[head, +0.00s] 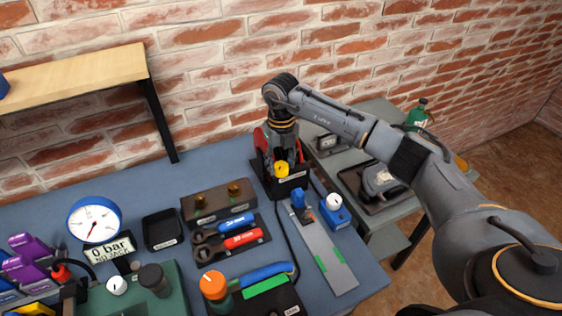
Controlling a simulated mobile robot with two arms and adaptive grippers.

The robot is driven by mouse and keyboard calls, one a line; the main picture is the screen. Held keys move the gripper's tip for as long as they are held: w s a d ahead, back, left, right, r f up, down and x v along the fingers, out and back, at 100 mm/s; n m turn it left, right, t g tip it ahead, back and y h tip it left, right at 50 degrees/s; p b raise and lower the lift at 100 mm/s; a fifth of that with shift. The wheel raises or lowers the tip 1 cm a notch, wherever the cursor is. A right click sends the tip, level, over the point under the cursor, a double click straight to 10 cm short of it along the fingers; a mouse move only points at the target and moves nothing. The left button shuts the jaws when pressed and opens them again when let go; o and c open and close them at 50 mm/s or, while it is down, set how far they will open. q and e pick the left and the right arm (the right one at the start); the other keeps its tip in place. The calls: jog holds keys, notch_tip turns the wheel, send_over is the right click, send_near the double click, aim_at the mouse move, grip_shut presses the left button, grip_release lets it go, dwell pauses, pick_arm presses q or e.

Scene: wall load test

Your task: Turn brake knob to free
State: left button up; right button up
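The brake knob cannot be told for certain, as the small labels are unreadable. An orange knob (213,285) with a white mark stands at the front of the bench. A yellow round part (282,169) sits low on a black and red device (263,172) at the back right of the bench. My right gripper (281,144) reaches down from above onto this device, just behind the yellow part. Its fingertips are hidden among the device's parts, so whether it is open or touching cannot be told. My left gripper is out of view.
A blue bench (345,290) holds a round gauge (95,219), a "0 bar" display (110,246), an empty black tray (162,230), red and blue tools (228,234) and a grey plate (325,250). A wooden shelf (75,78) overhangs the back left. A grey side table (352,160) stands right.

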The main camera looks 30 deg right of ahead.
jog(key=c, duration=0.6)
jog(key=shift+c, duration=0.2)
jog(key=n+b, duration=0.3)
jog(key=shift+f+n, duration=0.1)
jog(key=shift+n, duration=0.3)
jog(key=shift+n+b, duration=1.1)
jog(key=shift+n, duration=1.2)
jog(key=o, duration=1.2)
jog(key=shift+c, duration=0.2)
